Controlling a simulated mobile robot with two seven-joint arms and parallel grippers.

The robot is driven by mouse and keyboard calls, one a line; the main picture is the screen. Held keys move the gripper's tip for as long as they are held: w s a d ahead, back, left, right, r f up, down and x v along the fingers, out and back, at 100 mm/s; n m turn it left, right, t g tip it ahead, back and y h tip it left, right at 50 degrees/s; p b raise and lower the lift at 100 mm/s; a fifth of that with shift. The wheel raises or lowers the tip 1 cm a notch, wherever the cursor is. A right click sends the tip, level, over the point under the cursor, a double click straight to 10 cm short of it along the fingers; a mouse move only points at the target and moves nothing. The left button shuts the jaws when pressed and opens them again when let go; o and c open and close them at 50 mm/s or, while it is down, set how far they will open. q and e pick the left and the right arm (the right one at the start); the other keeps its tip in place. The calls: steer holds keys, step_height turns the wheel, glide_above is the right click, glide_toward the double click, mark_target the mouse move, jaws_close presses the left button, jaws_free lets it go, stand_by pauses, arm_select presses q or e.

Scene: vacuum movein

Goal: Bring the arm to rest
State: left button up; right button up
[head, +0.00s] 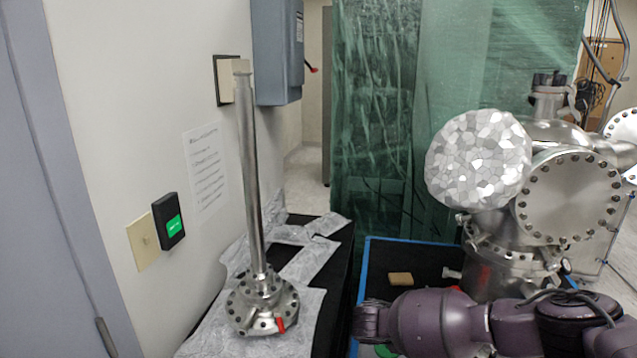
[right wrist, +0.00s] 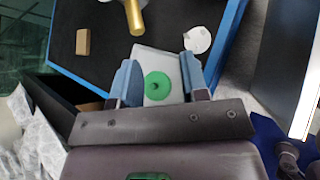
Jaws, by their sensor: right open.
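My right arm (head: 440,322) comes in from the lower right of the head view and reaches left over the front of the black table. Its fingers are hidden there. In the right wrist view my right gripper (right wrist: 160,66) is open, its two blue fingers wide apart. A bit of green also shows under my arm in the head view. My left gripper is not in view.
A blue-edged black table (head: 430,262) holds a tan block (head: 401,279) and a steel vacuum chamber (head: 500,265) at right. A tall metal tube on a flange (head: 262,302) stands on foil at left. A white disc (right wrist: 198,40) and gold cylinder (right wrist: 134,16) lie ahead of the gripper.

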steer(key=a+r+t+y, duration=0.25)
steer(key=a+y, duration=0.85)
steer(key=a, duration=0.9)
steer(key=s+a+r+m+t+y, duration=0.3)
steer(key=s+a+r+m+y, duration=0.15)
steer(key=s+y, duration=0.2)
steer(key=s+d+f+m+t+h+b, duration=0.1)
steer(key=s+d+f+m+t+h, duration=0.25)
steer(key=d, duration=0.55)
steer(key=s+d+f+m+t+b, duration=0.1)
steer(key=s+d+f+m, duration=0.1)
steer(key=s+d+m, duration=0.55)
steer(key=s+d+f+m+g+h, duration=0.2)
steer(key=s+d+f+g+h, duration=0.1)
steer(key=s+d+f, duration=0.9)
steer(key=s+f+h, duration=0.1)
steer(key=s, duration=0.1)
steer(key=shift+s, duration=0.35)
